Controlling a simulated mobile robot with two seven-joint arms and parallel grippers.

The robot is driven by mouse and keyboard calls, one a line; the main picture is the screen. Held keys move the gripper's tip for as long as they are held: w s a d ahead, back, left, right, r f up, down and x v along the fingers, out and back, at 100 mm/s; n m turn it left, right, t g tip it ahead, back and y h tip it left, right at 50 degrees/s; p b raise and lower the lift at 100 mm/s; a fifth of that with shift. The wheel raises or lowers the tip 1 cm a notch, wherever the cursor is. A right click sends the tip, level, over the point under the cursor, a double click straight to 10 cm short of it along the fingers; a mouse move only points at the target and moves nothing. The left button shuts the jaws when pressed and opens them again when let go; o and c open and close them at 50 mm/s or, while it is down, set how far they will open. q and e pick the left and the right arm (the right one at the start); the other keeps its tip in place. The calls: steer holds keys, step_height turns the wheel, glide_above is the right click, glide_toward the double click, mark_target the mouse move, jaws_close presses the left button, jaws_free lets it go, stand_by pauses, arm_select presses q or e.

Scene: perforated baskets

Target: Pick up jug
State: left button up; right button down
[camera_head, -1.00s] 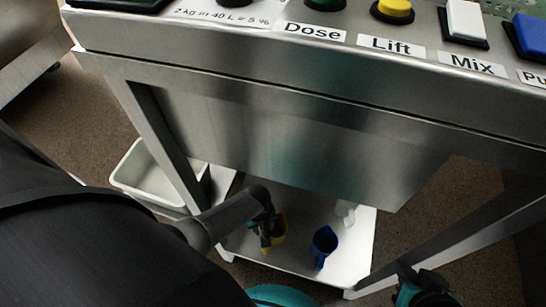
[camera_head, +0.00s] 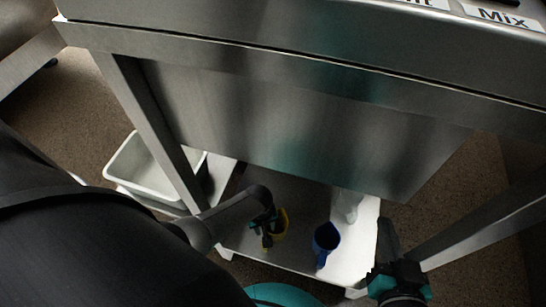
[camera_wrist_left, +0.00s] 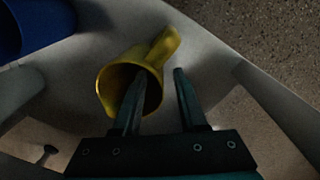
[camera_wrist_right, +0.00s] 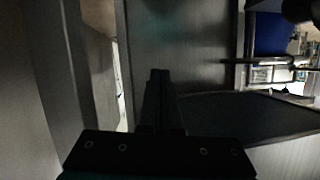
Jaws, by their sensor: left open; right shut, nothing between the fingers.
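A yellow jug (camera_head: 281,226) stands on the low shelf under the metal table. My left gripper (camera_head: 267,238) is right at it and open. In the left wrist view the yellow jug (camera_wrist_left: 153,62) has its handle toward the upper right. One finger of the left gripper (camera_wrist_left: 156,72) overlaps the jug's mouth, the other is to the right of the jug; I cannot tell whether either touches it. A blue jug (camera_head: 326,238) and a pale jug-like item (camera_head: 348,205) are to the right. My right gripper (camera_head: 386,224) is shut and empty, right of the shelf.
The shelf (camera_head: 352,262) is white-edged and low. The metal table's front panel (camera_head: 300,120) hangs above its back, with a leg (camera_head: 150,130) at the left. A white bin (camera_head: 150,170) stands left of the shelf. Labelled controls sit on the table's top edge.

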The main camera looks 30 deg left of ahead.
arm_select(q)
steer(key=shift+f+b, duration=0.45)
steer(key=shift+f, duration=0.2)
arm_select(e)
steer(key=shift+s+a+r+t+y, duration=0.3)
steer(key=shift+a+r+t+y, duration=0.3)
steer(key=shift+t, duration=0.4)
arm_select(q)
jaws_close()
